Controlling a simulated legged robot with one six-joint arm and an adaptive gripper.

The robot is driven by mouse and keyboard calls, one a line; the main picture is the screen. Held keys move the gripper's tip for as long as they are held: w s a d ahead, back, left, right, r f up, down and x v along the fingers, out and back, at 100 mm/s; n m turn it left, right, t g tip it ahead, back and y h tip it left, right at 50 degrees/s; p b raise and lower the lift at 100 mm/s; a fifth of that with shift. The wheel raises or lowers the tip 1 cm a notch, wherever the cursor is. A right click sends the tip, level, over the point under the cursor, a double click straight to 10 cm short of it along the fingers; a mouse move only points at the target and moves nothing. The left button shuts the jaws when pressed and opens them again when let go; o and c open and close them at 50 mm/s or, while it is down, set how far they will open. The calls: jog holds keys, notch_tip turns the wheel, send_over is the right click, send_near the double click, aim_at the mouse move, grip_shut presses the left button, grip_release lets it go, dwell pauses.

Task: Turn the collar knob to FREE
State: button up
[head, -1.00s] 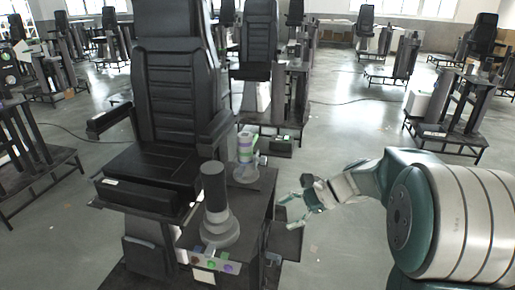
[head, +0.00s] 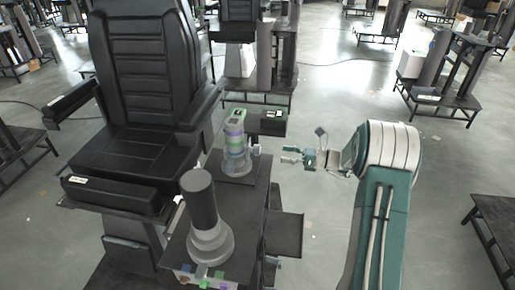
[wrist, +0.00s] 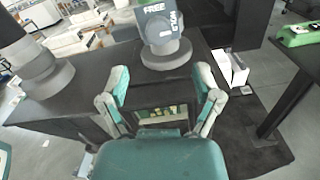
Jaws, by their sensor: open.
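A thicker dark-topped grey column (head: 204,215) stands nearer on the same pedestal, with coloured buttons (head: 202,280) at its front edge. The black chair (head: 145,90) is at left. A low dark shelf (head: 285,235) juts out at right. Open floor lies right of the pedestal.

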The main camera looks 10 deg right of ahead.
aim_at(258, 150)
jog(key=x, duration=0.9)
jog(key=shift+d, duration=0.1)
grip_shut()
